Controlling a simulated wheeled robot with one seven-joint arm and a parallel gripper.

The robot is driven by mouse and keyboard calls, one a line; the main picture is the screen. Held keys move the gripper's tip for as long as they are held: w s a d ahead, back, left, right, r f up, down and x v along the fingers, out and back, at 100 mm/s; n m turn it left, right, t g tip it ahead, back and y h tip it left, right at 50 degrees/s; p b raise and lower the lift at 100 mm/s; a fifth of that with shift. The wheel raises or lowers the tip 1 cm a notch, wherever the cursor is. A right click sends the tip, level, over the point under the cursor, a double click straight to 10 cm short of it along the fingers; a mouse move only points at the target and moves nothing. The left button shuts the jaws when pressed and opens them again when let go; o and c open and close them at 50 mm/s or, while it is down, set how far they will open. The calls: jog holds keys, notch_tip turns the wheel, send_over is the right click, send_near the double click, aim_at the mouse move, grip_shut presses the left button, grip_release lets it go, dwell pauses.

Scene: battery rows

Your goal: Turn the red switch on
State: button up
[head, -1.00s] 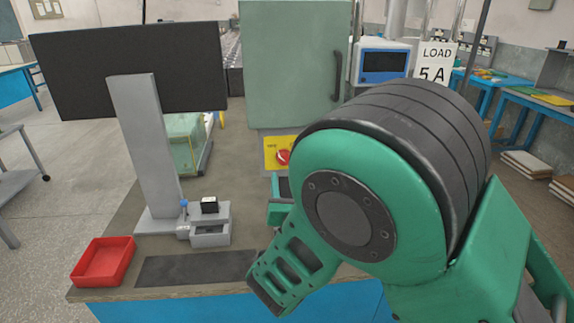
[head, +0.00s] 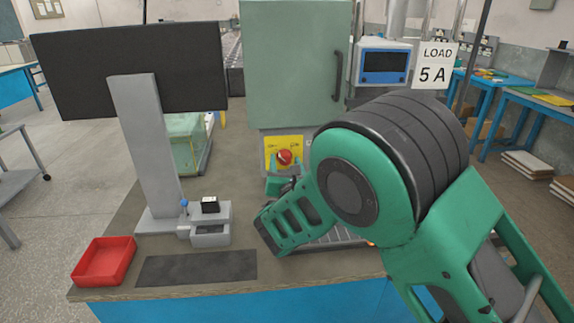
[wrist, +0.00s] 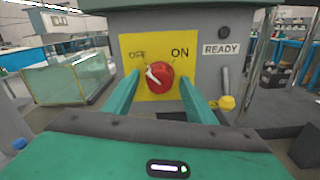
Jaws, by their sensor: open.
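The red switch (head: 284,157) is a round knob on a yellow plate (head: 270,144) on the front of the grey-green cabinet. In the wrist view the red switch (wrist: 162,76) has a white mark pointing up and left, toward the word OFF; ON is printed at upper right. My gripper (wrist: 160,84) is open, with one green finger on each side of the knob in this view. I cannot tell whether the fingers touch it. In the head view my gripper (head: 281,184) is just below the knob, partly hidden by my arm.
A READY label (wrist: 221,49) and a yellow knob (wrist: 227,103) are right of the plate. A monitor (head: 130,70), a small grey fixture (head: 211,235) and a red tray (head: 104,261) are on the bench's left. A LOAD 5 A sign (head: 435,65) stands at right.

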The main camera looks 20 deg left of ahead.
jog(key=c, duration=1)
jog(key=shift+c, duration=0.2)
jog(key=shift+m, duration=0.3)
jog(key=m, duration=0.3)
jog(key=shift+m, duration=0.3)
jog(key=m, duration=0.4)
jog(key=shift+m, duration=0.3)
jog(key=m, duration=0.4)
jog(key=shift+d, duration=0.1)
jog(key=m, duration=0.5)
jog(key=shift+f, duration=0.15)
jog(key=shift+d, duration=0.1)
